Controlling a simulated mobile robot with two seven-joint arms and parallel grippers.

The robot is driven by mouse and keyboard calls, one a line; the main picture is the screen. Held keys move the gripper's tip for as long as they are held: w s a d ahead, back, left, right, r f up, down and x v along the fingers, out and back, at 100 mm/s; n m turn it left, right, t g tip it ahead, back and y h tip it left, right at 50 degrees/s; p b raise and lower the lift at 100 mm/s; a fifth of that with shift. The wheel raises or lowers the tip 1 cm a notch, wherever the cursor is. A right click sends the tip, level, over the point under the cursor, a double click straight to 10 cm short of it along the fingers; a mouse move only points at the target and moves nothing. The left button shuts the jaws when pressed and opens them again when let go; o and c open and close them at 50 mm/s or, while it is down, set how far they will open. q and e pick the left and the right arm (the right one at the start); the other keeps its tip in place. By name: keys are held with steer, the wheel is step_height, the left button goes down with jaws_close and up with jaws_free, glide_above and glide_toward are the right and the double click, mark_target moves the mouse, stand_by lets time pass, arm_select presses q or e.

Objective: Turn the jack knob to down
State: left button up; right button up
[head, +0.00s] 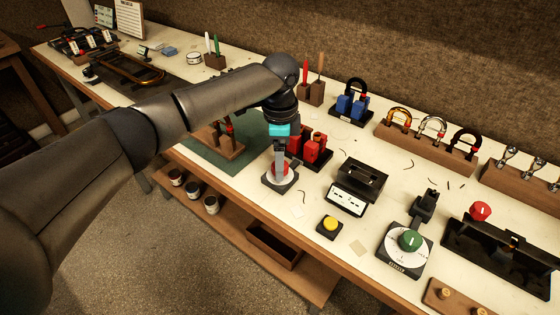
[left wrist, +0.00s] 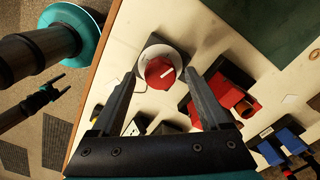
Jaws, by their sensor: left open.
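A red knob (head: 281,171) with a white pointer line sits on a pale round dial on a dark square base near the bench's front edge. The left wrist view shows the red knob (left wrist: 159,73) with its pointer slanting to the upper right. My left gripper (head: 279,165) points down over it. Its fingers (left wrist: 161,78) are open, one on each side of the knob with gaps between. I cannot tell whether they reach down to the knob's height. A green knob (head: 410,240) sits on another dial further right. No label that I can read says which is the jack knob.
Red blocks (head: 318,148) stand just right of the gripper. A dark box (head: 361,179), a yellow button (head: 330,223) and a wooden tool rack (head: 229,147) are close by. In the left wrist view, what looks like my right gripper (left wrist: 50,90) is off the bench.

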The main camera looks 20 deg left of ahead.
arm_select(q)
steer(key=shift+f, duration=0.25)
jaws_close()
stand_by(0.5)
